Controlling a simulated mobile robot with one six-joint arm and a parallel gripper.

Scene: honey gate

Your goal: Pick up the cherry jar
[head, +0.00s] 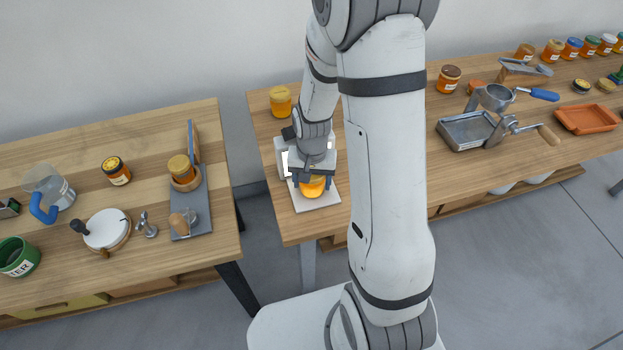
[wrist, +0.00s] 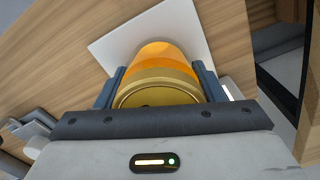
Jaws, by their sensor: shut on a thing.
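My gripper (head: 313,180) is shut on an amber jar (head: 313,190) with a gold lid, at the left end of the right-hand table. In the wrist view, my gripper (wrist: 160,75) has one blue-grey finger on each side of this jar (wrist: 165,60). A square white plate (head: 325,200) is below the jar; I cannot tell whether the two touch. No label is readable on the held jar, so I cannot tell whether it is the cherry jar. Another jar (head: 449,79), with a dark reddish-brown lid, stands further right on the same table.
A yellow-lidded jar (head: 281,101) stands behind my gripper. A metal press (head: 490,115) and an orange tray (head: 588,119) are on the right, with several jars at the back. The left table (head: 80,145) holds more jars and tools; a floor gap separates the tables.

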